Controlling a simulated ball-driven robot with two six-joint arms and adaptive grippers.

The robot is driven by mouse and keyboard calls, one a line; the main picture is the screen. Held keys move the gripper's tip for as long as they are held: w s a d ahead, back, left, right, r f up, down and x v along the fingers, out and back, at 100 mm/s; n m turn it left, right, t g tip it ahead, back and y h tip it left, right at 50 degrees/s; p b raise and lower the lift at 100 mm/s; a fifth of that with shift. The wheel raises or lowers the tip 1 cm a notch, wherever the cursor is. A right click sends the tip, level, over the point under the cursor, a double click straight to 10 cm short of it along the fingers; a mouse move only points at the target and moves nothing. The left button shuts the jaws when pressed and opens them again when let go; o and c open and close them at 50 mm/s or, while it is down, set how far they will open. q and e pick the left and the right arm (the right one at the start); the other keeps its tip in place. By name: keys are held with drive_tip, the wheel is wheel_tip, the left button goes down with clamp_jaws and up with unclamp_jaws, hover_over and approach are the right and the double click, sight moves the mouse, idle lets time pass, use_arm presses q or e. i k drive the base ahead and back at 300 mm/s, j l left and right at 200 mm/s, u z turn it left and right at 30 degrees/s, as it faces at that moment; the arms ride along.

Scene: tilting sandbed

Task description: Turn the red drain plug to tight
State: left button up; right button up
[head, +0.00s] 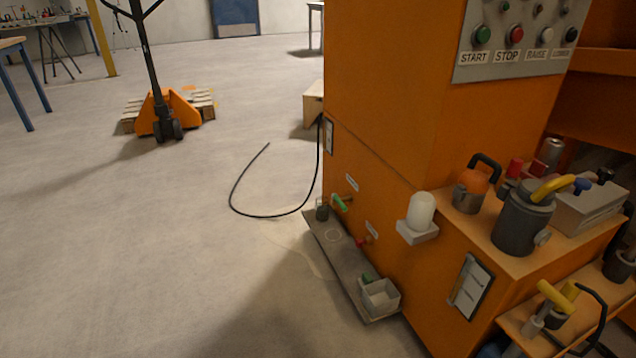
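The red drain plug (363,241) is a small red piece low on the orange machine's side face (372,150), below a small pale label. It is small in the head view, and I cannot tell whether it is tight or loose. A green-handled valve (341,203) sits to its upper left on the same face. A long grey tray (345,262) lies below both. Neither of my grippers shows in the head view, so nothing is seen touching the plug.
A light box (380,297) stands at the tray's near end, and a dark cup (322,210) at its far end. A black hose (244,205) curls on the floor. A shelf (480,237) with cans juts out at right. The floor (170,250) left of the machine is clear.

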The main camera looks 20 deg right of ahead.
sight(359, 244)
drive_tip(key=i+z, duration=0.1)
drive_tip(key=z, duration=0.25)
drive_tip(key=i+j+z, duration=0.1)
drive_tip(key=z, duration=0.3)
drive_tip(key=i+j+z, duration=0.1)
drive_tip(key=z, duration=0.25)
drive_tip(key=j, duration=0.1)
